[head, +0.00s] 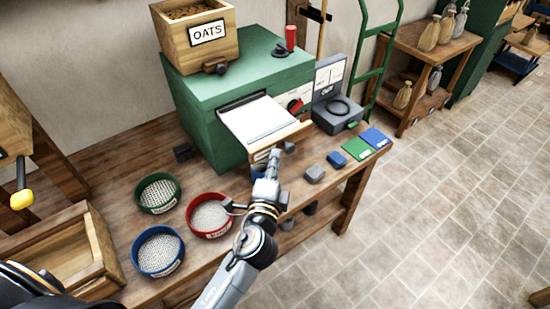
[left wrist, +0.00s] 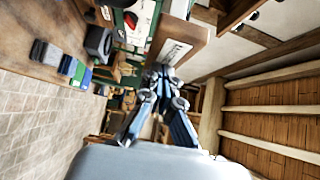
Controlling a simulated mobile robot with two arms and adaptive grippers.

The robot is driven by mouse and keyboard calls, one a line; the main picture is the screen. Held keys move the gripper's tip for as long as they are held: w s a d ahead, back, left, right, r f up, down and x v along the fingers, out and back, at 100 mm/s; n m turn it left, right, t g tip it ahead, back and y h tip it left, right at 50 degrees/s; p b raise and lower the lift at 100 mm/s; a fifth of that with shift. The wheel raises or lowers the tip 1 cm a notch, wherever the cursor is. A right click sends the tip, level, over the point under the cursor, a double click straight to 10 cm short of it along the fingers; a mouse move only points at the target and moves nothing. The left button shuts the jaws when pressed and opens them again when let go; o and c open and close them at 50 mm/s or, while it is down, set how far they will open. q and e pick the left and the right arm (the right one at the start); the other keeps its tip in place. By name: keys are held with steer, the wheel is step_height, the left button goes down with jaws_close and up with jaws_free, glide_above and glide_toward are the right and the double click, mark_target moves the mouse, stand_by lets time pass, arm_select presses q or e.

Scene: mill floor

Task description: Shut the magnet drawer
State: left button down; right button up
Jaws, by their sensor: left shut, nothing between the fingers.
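The magnet drawer (head: 262,119) sticks out of the front of the green machine (head: 232,82). Its inside is pale, and its wooden front board (head: 305,127) carries a dark round knob (head: 289,147). My left gripper (head: 274,157) is shut and empty, its fingertips close in front of the drawer's front, left of the knob in the head view. In the left wrist view the shut fingertips (left wrist: 165,72) point at the wooden front (left wrist: 182,32) with its white label. I cannot tell whether they touch it. My right gripper is not in view.
Green (head: 159,193), red (head: 209,215) and blue (head: 158,251) sieves stand on the bench at left. Right of the drawer are a grey open case (head: 336,113), small grey (head: 314,174) and blue (head: 337,158) blocks, and green (head: 357,149) and blue (head: 375,138) cards.

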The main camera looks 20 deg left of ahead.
mark_target(233, 116)
arm_select(q)
steer(key=w+a, duration=0.3)
steer(key=a, duration=0.2)
steer(key=w+a+p, duration=0.1)
steer(key=w+a, duration=0.3)
steer(key=a, duration=0.1)
steer(key=w+a, duration=0.4)
steer(key=shift+w+a+p, duration=0.2)
steer(key=shift+a+p, duration=0.15)
steer(key=shift+a, duration=0.05)
steer(key=shift+w+a+r, duration=0.1)
steer(key=shift+a, duration=0.1)
steer(key=shift+r, duration=0.1)
steer(key=shift+a, duration=0.1)
